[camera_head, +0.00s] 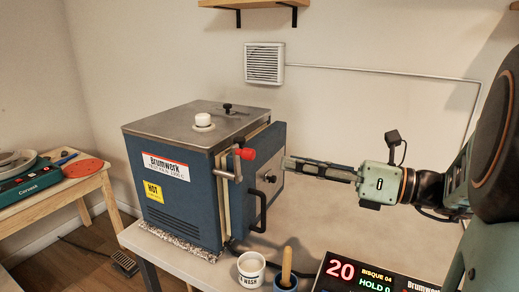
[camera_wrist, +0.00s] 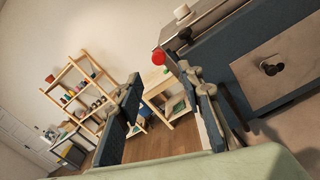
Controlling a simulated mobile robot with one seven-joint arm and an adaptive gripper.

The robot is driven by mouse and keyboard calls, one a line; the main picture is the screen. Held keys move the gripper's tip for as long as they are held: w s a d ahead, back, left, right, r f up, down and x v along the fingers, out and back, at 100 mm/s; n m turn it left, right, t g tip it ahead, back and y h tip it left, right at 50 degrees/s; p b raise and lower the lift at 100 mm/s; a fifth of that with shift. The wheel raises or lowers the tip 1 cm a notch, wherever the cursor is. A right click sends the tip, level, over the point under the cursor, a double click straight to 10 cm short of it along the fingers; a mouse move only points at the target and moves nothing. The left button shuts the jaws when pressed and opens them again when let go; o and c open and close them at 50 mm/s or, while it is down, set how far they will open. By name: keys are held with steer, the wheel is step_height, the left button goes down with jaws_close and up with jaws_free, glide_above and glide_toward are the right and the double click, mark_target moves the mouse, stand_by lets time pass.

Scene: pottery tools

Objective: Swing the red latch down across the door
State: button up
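The blue kiln (camera_head: 185,211) stands on a table, with its door (camera_head: 264,189) on the right side. A pale strip shows between door and body; I cannot tell whether the door is fully closed. The latch is a metal fitting near the door's top edge with a red knob (camera_head: 247,153) standing high on it.
A white cup (camera_head: 251,268), a pot with a wooden handle (camera_head: 286,276) and a red-digit display (camera_head: 362,274) sit at the table's front. A wooden bench (camera_head: 60,195) stands at left. A wooden shelf (camera_wrist: 78,80) shows in the wrist view.

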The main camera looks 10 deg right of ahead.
mark_target(254, 156)
steer(key=x, duration=1)
steer(key=shift+a, duration=0.3)
jaws_close()
